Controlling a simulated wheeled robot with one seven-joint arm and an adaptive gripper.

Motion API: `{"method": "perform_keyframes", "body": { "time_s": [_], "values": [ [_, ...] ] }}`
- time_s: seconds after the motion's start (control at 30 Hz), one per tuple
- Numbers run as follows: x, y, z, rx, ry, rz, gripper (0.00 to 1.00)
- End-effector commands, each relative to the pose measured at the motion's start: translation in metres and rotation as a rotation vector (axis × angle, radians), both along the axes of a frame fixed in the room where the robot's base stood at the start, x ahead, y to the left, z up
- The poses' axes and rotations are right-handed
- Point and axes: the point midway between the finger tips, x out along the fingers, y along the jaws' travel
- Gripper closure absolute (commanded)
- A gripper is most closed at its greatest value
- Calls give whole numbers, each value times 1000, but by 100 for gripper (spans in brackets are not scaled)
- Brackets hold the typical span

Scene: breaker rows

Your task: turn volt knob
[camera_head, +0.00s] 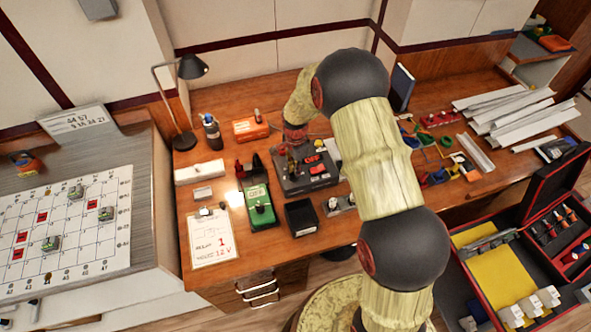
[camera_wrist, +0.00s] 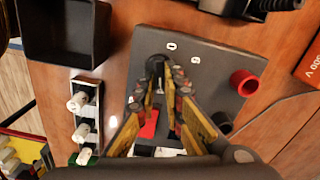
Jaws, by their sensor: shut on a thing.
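A dark grey power supply box (camera_head: 318,183) with red switches stands on the wooden desk, left of my arm. My gripper (camera_head: 293,152) comes down over its back left part. In the wrist view the box's panel (camera_wrist: 205,75) lies under my gripper (camera_wrist: 161,82). The fingers converge on a black round knob (camera_wrist: 154,66) near the top edge of the panel, and they are shut on it. A red rocker switch (camera_wrist: 150,124) shows between the fingers. A red socket (camera_wrist: 243,82) and a black socket (camera_wrist: 222,122) sit at the right. The knob's pointer is not readable.
A green meter (camera_head: 261,207) and a black open bin (camera_head: 300,217) stand left and in front of the box. A white-knobbed strip (camera_wrist: 84,112) lies beside the panel. An orange box (camera_head: 250,128) and a lamp (camera_head: 185,98) stand behind. Coloured parts (camera_head: 440,150) lie to the right.

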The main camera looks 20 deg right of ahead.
Motion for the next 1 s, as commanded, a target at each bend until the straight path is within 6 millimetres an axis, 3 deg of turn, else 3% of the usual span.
{"method": "perform_keyframes", "body": {
  "time_s": [0.47,1.0],
  "values": [
    [1,0,0,0,0,61,100],
    [4,2,1,0,-1,489,100]
  ]
}}
